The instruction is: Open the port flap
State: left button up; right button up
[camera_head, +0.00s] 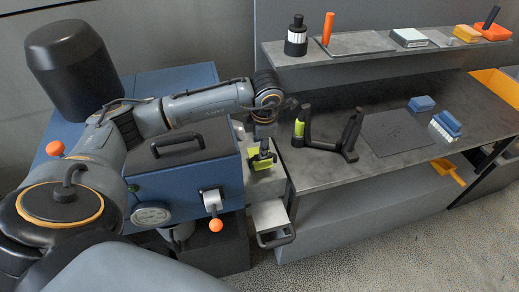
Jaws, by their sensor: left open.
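A blue machine (180,184) stands at the left, with a black handle (178,143) on its top. Its front carries a round gauge (151,214) and a small pale plate (211,197) with an orange ball knob (215,225) below it. I cannot tell for certain which part is the port flap. My left gripper (262,160) has green-yellow fingers and points down, right of the blue machine. It is open, with nothing visibly held, over a pale grey unit (265,184). I cannot tell whether it touches that unit. My right gripper is out of view.
A pale drawer (268,214) with a dark handle sticks out below my left gripper. A black two-post fixture (324,143) stands on the grey bench (300,178), close to its right. Speckled floor lies clear in front.

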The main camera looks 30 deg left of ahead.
pick_arm(q)
jog(key=f, duration=0.3)
jog(key=f+p, duration=0.1)
jog(key=f, duration=0.1)
jog(key=shift+w+a+f, duration=0.25)
jog(key=shift+w+a, duration=0.15)
grip_shut()
